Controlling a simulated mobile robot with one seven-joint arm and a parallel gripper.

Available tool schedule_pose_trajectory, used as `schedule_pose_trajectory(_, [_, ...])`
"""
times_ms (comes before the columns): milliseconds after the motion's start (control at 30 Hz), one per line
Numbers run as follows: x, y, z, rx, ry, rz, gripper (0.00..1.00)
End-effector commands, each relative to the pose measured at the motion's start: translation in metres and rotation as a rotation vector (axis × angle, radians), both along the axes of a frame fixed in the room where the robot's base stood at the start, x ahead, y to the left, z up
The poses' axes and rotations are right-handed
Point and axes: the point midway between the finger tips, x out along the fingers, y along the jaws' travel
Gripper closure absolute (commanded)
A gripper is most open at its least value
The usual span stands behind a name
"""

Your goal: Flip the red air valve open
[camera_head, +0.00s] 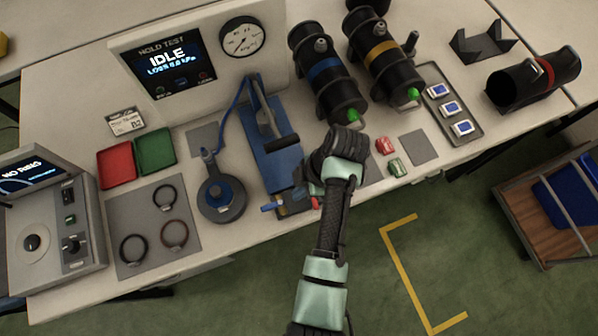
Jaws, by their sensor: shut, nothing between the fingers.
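The blue clamp press (272,150) stands on the bench in front of the gauge panel. At its front end are a small blue handle (271,207) and a small red part (315,189), which looks like the red air valve. My arm covers much of this red part, so its lever position cannot be told. My gripper (314,176) is shut and empty, at the right side of the press's front end, close to the red part. Its fingertips are largely hidden by my wrist, and whether they touch the red part cannot be told.
The hold test panel (170,68) reads IDLE. A round black fixture (221,195) is left of the press. Red (389,145) and green (396,167) blocks lie right of my wrist, near the bench's front edge.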

Motion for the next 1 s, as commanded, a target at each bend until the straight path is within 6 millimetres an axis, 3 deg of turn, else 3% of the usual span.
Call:
schedule_pose_trajectory(133, [0.002, -0.01, 0.026, -0.001, -0.004, -0.001, 1.0])
schedule_pose_trajectory(333, [0.002, -0.017, 0.045, 0.0, -0.001, -0.001, 1.0])
schedule_pose_trajectory(1000, [0.002, -0.017, 0.048, 0.0, 0.0, 0.0, 1.0])
